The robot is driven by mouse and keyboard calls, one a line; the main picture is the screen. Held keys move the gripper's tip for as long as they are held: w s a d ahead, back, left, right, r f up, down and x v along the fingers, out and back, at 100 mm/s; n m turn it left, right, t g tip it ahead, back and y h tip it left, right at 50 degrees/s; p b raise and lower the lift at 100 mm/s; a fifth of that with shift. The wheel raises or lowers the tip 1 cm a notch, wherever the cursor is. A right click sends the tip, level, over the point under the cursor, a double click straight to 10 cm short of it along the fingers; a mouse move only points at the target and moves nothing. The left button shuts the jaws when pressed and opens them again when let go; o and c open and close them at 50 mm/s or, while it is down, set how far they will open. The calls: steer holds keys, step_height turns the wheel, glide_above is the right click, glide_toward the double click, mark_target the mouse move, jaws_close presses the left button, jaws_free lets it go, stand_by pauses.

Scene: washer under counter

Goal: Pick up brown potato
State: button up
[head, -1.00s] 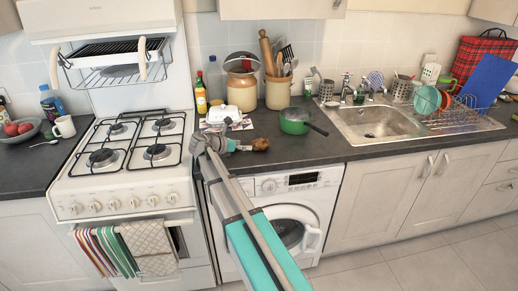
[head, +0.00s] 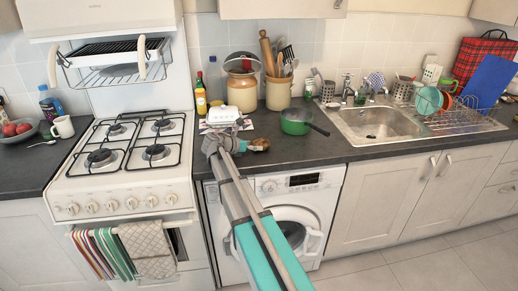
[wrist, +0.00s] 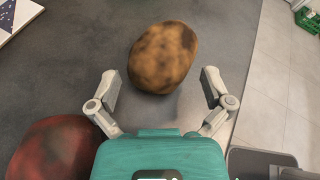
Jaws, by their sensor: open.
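The brown potato (wrist: 163,57) lies on the dark grey counter near its front edge. In the head view the potato (head: 259,144) shows just right of my gripper (head: 236,145), above the washing machine. In the wrist view my gripper (wrist: 162,88) is open, with one finger on each side below the potato. The potato sits ahead of and roughly between the fingertips, nearer the left one in the picture, with no contact visible. Nothing is held.
A reddish round object (wrist: 55,150) lies at the lower left in the wrist view, close to my gripper. A green pot (head: 296,121) stands right of the potato. A white container (head: 222,115) is behind. The counter's front edge is close.

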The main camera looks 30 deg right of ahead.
steer(key=shift+d+f, duration=0.2)
steer(key=shift+d, duration=0.25)
steer(key=c, duration=1)
steer(key=shift+o, duration=0.2)
steer(key=shift+r, duration=0.2)
step_height(320, 180, up, 3)
steer(key=p, duration=0.3)
steer(key=shift+f, duration=0.1)
steer(key=s+d+r+p, duration=0.8)
steer(key=d+r+p, duration=0.2)
steer(key=d, duration=0.1)
steer(key=shift+s, duration=0.2)
steer(key=shift+f, duration=0.1)
